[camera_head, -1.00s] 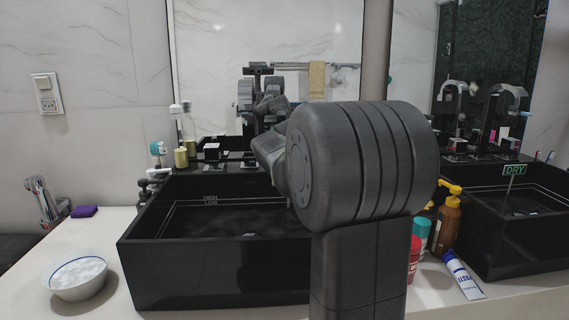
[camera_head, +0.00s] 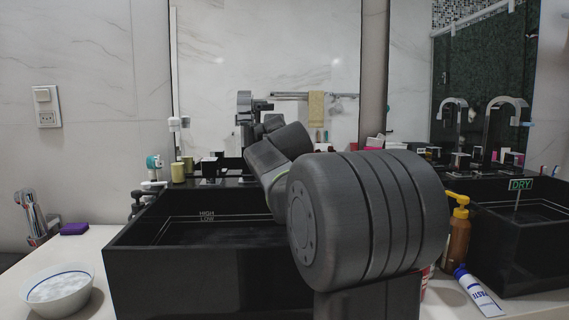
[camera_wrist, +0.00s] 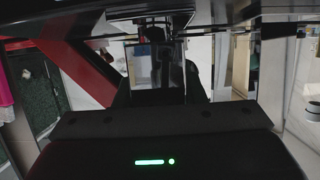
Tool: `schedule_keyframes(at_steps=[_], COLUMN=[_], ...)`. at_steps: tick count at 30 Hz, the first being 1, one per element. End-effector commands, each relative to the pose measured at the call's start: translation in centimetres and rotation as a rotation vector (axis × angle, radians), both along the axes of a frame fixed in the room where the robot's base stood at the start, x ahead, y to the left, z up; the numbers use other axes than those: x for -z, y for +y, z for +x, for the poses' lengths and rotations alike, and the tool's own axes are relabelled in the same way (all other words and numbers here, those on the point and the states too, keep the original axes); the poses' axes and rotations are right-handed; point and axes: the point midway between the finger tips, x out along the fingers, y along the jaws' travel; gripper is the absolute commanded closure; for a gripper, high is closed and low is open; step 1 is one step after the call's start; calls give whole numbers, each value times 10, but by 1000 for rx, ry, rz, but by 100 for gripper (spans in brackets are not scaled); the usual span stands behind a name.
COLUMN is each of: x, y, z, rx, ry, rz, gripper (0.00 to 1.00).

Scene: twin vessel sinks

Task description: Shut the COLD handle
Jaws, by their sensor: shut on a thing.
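In the wrist view, my gripper (camera_wrist: 155,85) is close against a shiny block-shaped tap handle (camera_wrist: 152,62) with a round chrome base under the black deck, the picture being upside down. The jaws are shut on this handle; its label is not readable, so I cannot tell if it is COLD. In the head view, my arm hides the gripper and the tap behind the left black sink (camera_head: 190,265). A dark cube-shaped handle (camera_head: 209,166) shows left of my arm, on the deck.
A white bowl (camera_head: 58,292) and a purple sponge (camera_head: 74,229) lie left of the sink. The right sink (camera_head: 510,265) bears a DRY sign (camera_head: 521,184).

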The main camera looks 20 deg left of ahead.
Motion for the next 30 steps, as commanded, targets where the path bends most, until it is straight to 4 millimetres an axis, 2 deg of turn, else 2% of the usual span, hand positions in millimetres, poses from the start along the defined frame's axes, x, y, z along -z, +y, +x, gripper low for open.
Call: schedule_keyframes(at_steps=[3, 4, 7, 16, 20, 30], x=[6, 6, 5, 2, -4, -29], y=[-1, -1, -1, -1, -4, -29], z=[-1, -1, -1, -1, -9, -64], rx=[2, 2, 2, 1, 0, -1], ry=[13, 13, 11, 4, 3, 4], rz=[-6, -6, -5, -2, -1, -1], gripper=[86, 60, 42, 42, 42, 42])
